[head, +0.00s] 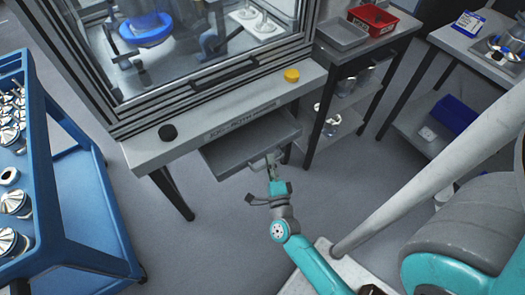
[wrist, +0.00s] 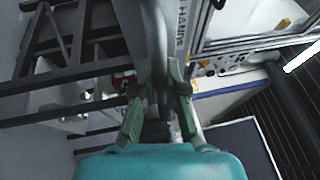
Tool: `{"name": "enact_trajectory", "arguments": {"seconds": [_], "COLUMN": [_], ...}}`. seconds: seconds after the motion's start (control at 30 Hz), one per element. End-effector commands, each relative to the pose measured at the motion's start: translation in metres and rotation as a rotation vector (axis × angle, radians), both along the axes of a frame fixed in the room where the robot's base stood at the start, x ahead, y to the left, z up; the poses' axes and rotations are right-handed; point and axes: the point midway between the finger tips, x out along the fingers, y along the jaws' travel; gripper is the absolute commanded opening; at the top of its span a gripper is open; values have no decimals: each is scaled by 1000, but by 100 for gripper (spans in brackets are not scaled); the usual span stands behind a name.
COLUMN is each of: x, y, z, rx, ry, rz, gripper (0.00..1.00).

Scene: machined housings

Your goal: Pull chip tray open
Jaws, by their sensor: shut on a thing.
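The chip tray (head: 232,153) is a grey, shallow tray below the front ledge of the machine. It sticks out from under the ledge, and I cannot see how deep it runs beneath. My gripper (head: 270,161) is at the tray's front edge, toward its right end. In the wrist view my gripper (wrist: 158,92) has its two green-grey fingers closed around a grey handle bar (wrist: 155,40). The spot where the fingers touch the bar is partly hidden by the fingers.
The enclosed machine (head: 200,90) has a black knob (head: 168,132) and a yellow button (head: 292,75) on its ledge. A blue cart (head: 70,200) with metal parts stands left. A side table (head: 365,50) with a red bin (head: 373,18) stands right. Floor before the tray is clear.

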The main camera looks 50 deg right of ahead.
Motion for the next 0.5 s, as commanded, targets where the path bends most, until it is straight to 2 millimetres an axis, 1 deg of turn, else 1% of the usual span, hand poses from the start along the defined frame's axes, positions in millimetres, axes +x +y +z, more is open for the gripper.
{"name": "enact_trajectory", "arguments": {"seconds": [0.03, 0.2, 0.5], "x": [-4, -11, -11], "y": [2, 3, 4], "z": [-1, 0, -1], "rx": [0, 0, 0], "ry": [3, 1, 1], "rz": [1, 1, 1], "gripper": [0, 0, 0]}}
